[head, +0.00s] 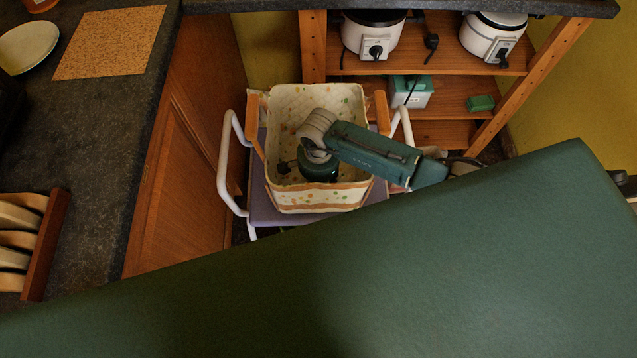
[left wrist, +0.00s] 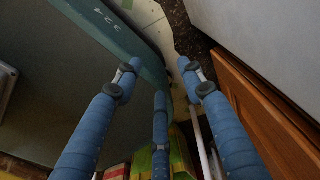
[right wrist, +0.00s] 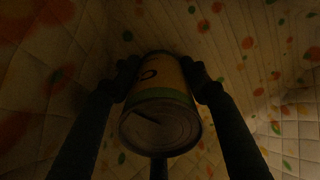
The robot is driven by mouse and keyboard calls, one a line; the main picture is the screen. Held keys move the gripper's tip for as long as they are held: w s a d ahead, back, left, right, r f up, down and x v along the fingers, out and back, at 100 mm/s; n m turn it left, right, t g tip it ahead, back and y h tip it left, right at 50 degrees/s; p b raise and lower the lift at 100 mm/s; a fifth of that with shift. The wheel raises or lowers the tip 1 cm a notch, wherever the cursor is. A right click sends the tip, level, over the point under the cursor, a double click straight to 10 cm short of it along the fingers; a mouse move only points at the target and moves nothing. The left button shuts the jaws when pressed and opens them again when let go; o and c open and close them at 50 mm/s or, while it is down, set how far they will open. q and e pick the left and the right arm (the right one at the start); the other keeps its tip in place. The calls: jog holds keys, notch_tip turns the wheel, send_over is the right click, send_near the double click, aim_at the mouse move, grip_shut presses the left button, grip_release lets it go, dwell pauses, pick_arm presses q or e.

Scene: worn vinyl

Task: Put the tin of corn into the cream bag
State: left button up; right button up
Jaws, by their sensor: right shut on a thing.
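The cream bag (head: 318,200), quilted with coloured dots, stands open on the lilac seat of a white-framed stand. My right arm reaches down into it from the right, and the gripper is inside. In the right wrist view, my right gripper (right wrist: 160,78) is shut on the tin of corn (right wrist: 160,122), a yellow and green tin with its metal end towards the camera. The dotted bag lining (right wrist: 240,60) surrounds it; I cannot tell whether the tin touches the bottom. The tin is hidden in the head view. My left gripper (left wrist: 157,75) is open and empty in the left wrist view.
The stand's white frame (head: 226,170) has rails on both sides. A wooden cabinet with a dark worktop (head: 110,130) is at left. Wooden shelves (head: 455,62) with white cookers are behind. Colourful packages (left wrist: 145,163) show below my left gripper.

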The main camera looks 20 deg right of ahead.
jog(key=o, duration=1.4)
jog(key=shift+f, duration=0.1)
jog(key=shift+r, duration=0.5)
notch_tip(320, 180, up, 11)
jog(key=shift+r, duration=0.2)
